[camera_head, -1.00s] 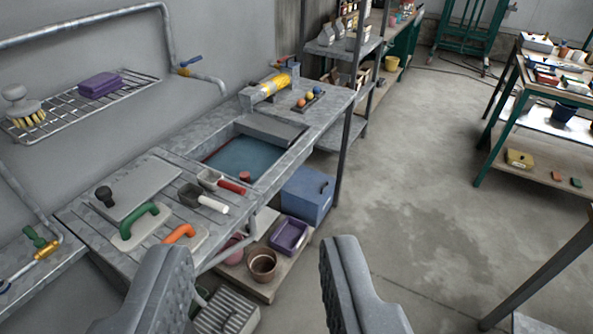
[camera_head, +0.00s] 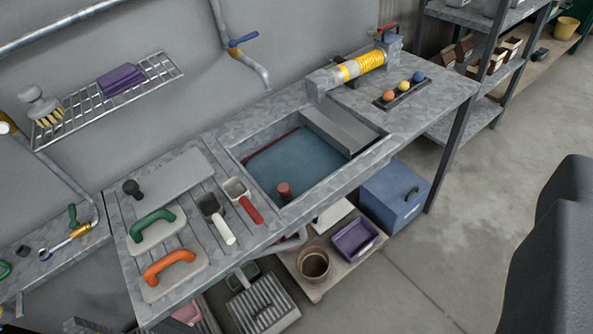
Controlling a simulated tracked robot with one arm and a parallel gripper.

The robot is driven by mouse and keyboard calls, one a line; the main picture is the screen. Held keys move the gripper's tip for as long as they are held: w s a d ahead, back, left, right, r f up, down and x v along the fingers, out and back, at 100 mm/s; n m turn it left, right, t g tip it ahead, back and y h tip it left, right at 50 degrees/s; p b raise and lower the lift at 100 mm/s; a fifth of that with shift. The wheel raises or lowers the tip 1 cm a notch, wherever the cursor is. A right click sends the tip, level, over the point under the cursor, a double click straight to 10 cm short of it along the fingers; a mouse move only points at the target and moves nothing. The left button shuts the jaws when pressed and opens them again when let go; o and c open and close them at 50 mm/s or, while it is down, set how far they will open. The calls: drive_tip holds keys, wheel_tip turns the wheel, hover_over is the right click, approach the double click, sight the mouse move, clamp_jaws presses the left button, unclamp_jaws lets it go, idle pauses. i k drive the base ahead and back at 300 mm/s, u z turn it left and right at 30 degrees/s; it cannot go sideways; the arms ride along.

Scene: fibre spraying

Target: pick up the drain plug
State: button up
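The drain plug is hard to single out. A short reddish-brown cylinder (camera_head: 285,190) stands upright in the sink basin, near its front edge, and may be it. The sink (camera_head: 300,160) has a blue-grey bottom and is set into a grey metal bench. A black knob-like thing (camera_head: 132,188) also sits on the left of the bench. My gripper (camera_head: 555,240) shows only as a dark, cut-off shape at the right edge, well to the right of the sink. Its opening cannot be seen, and nothing shows held.
Green-handled (camera_head: 152,226) and orange-handled (camera_head: 170,267) floats and two scoops (camera_head: 243,199) lie left of the sink. A yellow-banded cylinder (camera_head: 350,70) and small coloured balls (camera_head: 403,86) are behind it. A blue box (camera_head: 393,195) is below. Floor at right is clear.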

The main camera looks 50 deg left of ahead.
sight(284, 191)
drive_tip(key=u, duration=0.45)
drive_tip(key=i, duration=0.85)
drive_tip(key=u, duration=0.75)
drive_tip(key=k, duration=0.8)
drive_tip(key=u, duration=0.15)
drive_tip(key=i, duration=0.85)
drive_tip(key=z, duration=0.1)
